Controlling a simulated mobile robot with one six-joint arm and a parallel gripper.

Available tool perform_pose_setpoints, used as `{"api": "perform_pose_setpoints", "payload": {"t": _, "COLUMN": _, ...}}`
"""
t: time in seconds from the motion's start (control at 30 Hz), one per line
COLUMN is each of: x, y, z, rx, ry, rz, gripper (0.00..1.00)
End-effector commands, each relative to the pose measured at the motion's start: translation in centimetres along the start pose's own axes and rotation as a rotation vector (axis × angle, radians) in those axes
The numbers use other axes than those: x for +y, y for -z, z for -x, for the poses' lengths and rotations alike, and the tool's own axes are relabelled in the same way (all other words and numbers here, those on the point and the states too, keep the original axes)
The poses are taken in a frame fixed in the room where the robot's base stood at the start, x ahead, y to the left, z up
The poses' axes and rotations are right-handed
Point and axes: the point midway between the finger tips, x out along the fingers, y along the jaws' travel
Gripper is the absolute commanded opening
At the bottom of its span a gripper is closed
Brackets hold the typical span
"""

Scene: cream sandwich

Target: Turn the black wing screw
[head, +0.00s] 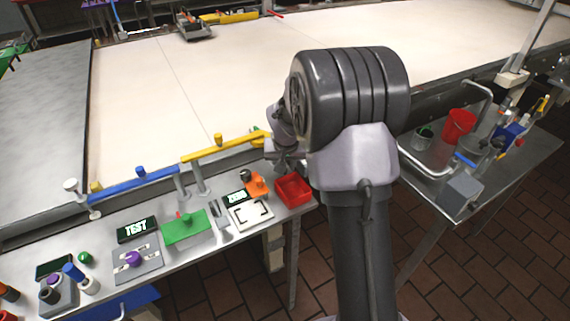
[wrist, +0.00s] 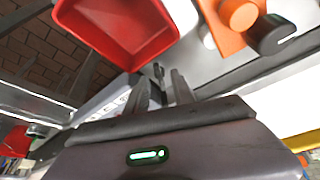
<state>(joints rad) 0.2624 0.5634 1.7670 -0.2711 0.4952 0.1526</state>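My gripper (wrist: 160,77) is open, its two dark fingers apart with nothing seen held between them. A small dark piece (wrist: 158,69) shows just beyond and between the fingertips in the wrist view. It may be the black wing screw, but it is too small to tell its shape, or whether a finger touches it. In the head view my arm covers much of this spot, and I cannot make out a wing screw there.
A red open bin (head: 293,190) stands close by; it also fills the wrist view's top (wrist: 118,30). A yellow bar (head: 225,147) runs along the table edge. A second table (head: 462,205) stands right.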

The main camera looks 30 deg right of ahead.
Motion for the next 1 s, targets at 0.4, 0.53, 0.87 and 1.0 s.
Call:
{"api": "perform_pose_setpoints", "payload": {"t": 0.4, "x": 0.0, "y": 0.2, "z": 3.1, "rx": 0.003, "ry": 0.001, "rz": 0.0, "gripper": 0.29}}
{"api": "perform_pose_setpoints", "payload": {"t": 0.53, "x": 0.0, "y": 0.3, "z": 7.2, "rx": 0.005, "ry": 0.001, "rz": 0.0, "gripper": 0.29}}
{"api": "perform_pose_setpoints", "payload": {"t": 0.87, "x": 0.0, "y": 0.2, "z": 16.1, "rx": 0.003, "ry": 0.001, "rz": 0.0, "gripper": 0.29}}
{"api": "perform_pose_setpoints", "payload": {"t": 1.0, "x": 0.0, "y": 0.0, "z": 17.3, "rx": 0.0, "ry": 0.0, "rz": 0.001, "gripper": 0.29}}
